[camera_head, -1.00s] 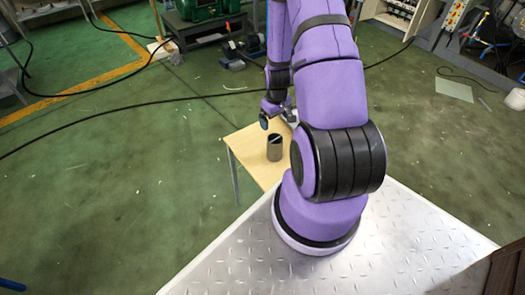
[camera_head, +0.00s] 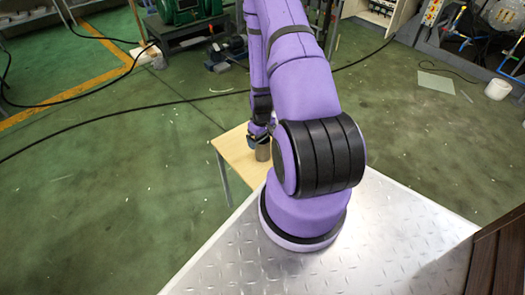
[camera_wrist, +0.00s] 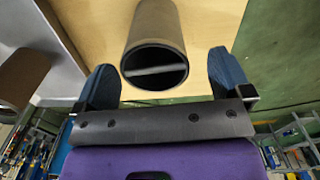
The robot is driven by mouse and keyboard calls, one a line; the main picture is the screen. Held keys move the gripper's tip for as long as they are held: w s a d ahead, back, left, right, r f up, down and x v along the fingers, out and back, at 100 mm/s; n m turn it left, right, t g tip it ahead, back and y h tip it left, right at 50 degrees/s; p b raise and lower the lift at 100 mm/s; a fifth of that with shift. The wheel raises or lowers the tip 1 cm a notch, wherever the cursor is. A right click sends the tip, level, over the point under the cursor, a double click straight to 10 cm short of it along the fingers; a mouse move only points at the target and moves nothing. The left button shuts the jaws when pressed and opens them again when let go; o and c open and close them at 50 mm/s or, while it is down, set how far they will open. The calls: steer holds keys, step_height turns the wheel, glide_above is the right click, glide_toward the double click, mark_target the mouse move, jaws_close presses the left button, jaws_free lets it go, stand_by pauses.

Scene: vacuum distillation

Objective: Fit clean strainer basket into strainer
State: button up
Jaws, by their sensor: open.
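The strainer basket, a dark grey metal cylinder (camera_head: 263,152), stands on a small light wooden table (camera_head: 234,158), partly hidden by my arm. In the wrist view the basket (camera_wrist: 156,40) shows its open end with a thin bar across it. My gripper (camera_wrist: 164,76) is open, with one blue finger on each side of the basket's near end. Gaps show between the fingers and the basket. In the head view my gripper (camera_head: 259,134) is small, close above the basket. I cannot make out the strainer in either view.
A brownish cylinder (camera_wrist: 20,78) shows at the left edge of the wrist view; I cannot tell what it is. A black cable (camera_head: 110,120) runs across the green floor. A green machine (camera_head: 190,10) stands at the back. The floor left of the table is clear.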

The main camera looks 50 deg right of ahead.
steer(key=shift+d+f, duration=0.15)
steer(key=shift+f, duration=0.9)
steer(key=shift+d+f, duration=0.1)
steer(key=shift+f, duration=0.95)
steer(key=shift+c, duration=0.5)
steer(key=c, duration=1)
